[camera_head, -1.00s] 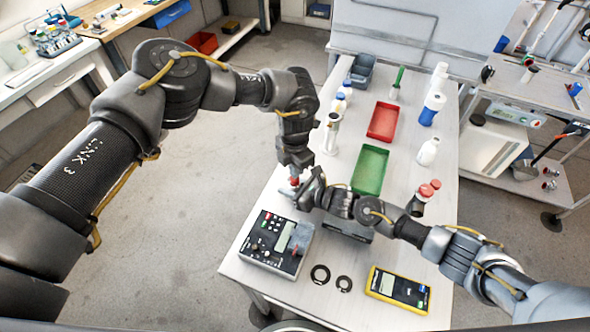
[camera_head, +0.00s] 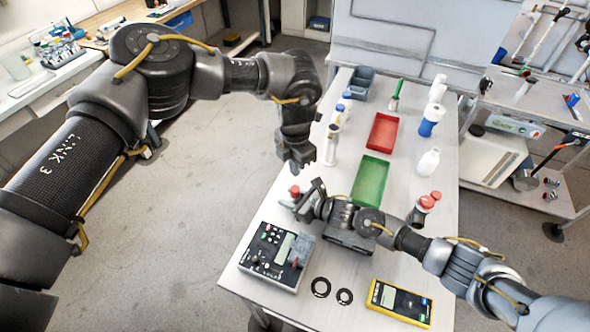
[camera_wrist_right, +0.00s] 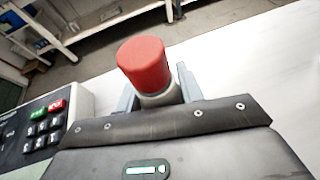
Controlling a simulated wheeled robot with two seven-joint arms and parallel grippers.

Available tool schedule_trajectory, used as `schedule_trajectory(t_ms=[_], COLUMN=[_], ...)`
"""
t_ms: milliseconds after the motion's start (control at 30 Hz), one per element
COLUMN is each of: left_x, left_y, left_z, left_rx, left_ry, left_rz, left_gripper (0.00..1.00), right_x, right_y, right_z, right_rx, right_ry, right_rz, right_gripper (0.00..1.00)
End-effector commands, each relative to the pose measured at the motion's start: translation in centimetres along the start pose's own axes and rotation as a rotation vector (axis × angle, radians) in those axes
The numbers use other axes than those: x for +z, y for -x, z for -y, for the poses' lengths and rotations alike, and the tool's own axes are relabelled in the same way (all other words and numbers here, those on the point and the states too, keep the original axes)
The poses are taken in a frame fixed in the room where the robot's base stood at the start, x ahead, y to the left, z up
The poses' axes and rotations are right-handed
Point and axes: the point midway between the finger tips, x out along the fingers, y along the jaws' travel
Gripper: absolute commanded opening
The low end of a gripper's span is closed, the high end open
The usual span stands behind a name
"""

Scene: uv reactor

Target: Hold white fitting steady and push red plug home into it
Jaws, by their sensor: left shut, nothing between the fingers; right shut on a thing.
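The red plug (camera_head: 295,191) sits on top of the white fitting, near the left edge of the table. In the right wrist view the red plug (camera_wrist_right: 143,63) caps the white fitting (camera_wrist_right: 164,97), and the two look roughly in line. I cannot tell how deep the plug is seated. My right gripper (camera_head: 301,203) is shut on the white fitting, whose sides lie between the grey fingers. My left gripper (camera_head: 303,166) is shut and empty, above the red plug and apart from it. The fitting is mostly hidden in the head view.
A green tray (camera_head: 370,182) and red tray (camera_head: 382,131) lie behind. Bottles stand on both sides of the trays.

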Motion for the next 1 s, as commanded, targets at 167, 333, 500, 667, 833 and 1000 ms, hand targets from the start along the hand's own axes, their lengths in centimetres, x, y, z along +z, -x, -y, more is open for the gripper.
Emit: schedule_trajectory(t_ms=[167,333,500,667,833,1000], left_x=[-0.03,-0.02,-0.01,0.00,0.00,0.00], left_y=[0.29,0.30,0.29,0.29,0.29,0.29], left_z=[0.01,0.01,0.01,0.01,0.01,0.01], left_rx=[-0.001,0.000,0.000,0.000,0.000,0.000], left_ry=[0.000,0.000,0.000,0.000,0.000,0.000], left_rz=[-0.001,0.000,0.000,0.000,0.000,0.000], left_gripper=[0.00,0.00,0.00,0.00,0.00,0.00], right_x=[-0.02,-0.02,-0.02,-0.02,-0.01,-0.07], right_y=[0.01,0.01,0.01,0.01,0.01,0.62], right_z=[0.02,0.02,0.02,0.02,0.01,0.07], right_rx=[0.000,0.000,0.000,0.000,0.000,-0.001], right_ry=[0.000,0.000,0.000,0.000,0.000,0.001], right_rz=[0.000,0.000,0.000,0.000,0.000,0.000], right_gripper=[0.14,0.14,0.45,0.62,0.62,0.62])
